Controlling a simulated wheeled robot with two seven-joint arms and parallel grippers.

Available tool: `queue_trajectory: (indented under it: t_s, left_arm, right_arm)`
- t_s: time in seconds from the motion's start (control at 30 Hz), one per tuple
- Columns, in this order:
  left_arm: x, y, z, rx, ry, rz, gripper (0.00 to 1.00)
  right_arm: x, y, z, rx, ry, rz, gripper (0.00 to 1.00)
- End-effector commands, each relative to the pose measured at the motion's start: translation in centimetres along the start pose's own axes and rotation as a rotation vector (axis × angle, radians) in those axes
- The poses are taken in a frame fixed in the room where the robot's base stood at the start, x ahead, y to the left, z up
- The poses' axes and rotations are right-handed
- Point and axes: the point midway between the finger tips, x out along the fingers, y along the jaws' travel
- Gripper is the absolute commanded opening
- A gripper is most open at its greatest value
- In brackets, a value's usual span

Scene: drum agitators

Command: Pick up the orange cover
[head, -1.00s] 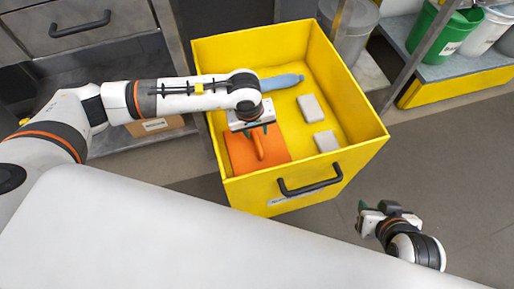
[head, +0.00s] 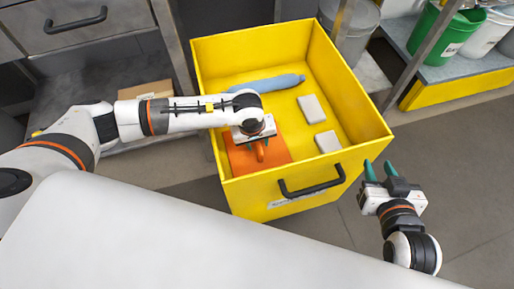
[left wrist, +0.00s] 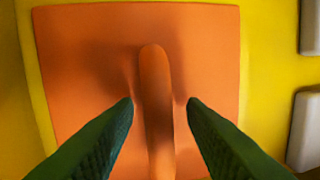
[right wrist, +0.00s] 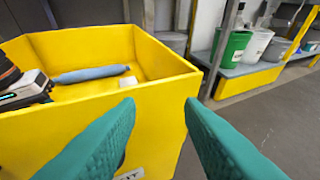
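The orange cover (head: 238,158) is a flat square plate with a raised bar handle. It lies in the near left part of the yellow drawer (head: 362,146). In the left wrist view the cover (left wrist: 85,65) fills most of the picture, with its handle (left wrist: 156,95) upright in the middle. My left gripper (head: 258,142) is over the cover; in its wrist view the green fingers (left wrist: 160,105) are apart, one on each side of the handle, with gaps showing. My right gripper (head: 378,170) is outside the drawer's right side; its fingers (right wrist: 160,108) are apart and empty.
A blue-grey rolled item (head: 268,83) and two grey blocks (head: 311,108) (head: 327,142) lie in the drawer. The drawer's front handle (head: 312,186) is black. A green bucket (head: 443,36) stands on a shelf behind right. A white surface (head: 180,235) is in the foreground.

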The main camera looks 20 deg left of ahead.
Motion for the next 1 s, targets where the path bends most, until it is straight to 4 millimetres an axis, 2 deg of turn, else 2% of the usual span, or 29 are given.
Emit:
queue_trajectory:
  t_s: [0.03, 0.2, 0.27, 0.7, 0.87, 1.0]
  left_arm:
    - [0.0, 0.0, 0.0, 0.0, 0.0, 0.0, 0.36]
    - [0.0, 0.0, 0.0, 0.0, 0.0, 0.0, 0.08]
    - [0.0, 0.0, 0.0, 0.0, 0.0, 0.0, 0.0]
    - [-0.7, -0.2, 0.1, 0.001, -0.002, -0.003, 0.0]
    - [-2.8, -0.5, 0.4, 0.001, -0.003, -0.004, 0.0]
    - [-5.3, -0.9, 0.6, 0.002, -0.004, -0.004, 0.0]
  right_arm:
    - [0.0, 0.0, 0.0, 0.0, 0.001, 0.0, 0.34]
    - [0.0, 0.0, 0.0, 0.0, 0.002, 0.0, 0.34]
    - [0.0, 0.0, 0.0, 0.0, 0.002, 0.0, 0.34]
    - [-0.1, 0.0, -0.2, 0.0, 0.021, -0.001, 0.34]
    - [-0.9, -0.5, -2.3, 0.001, 0.155, -0.011, 0.34]
    - [-2.1, -0.8, -4.6, 0.003, 0.305, -0.019, 0.34]
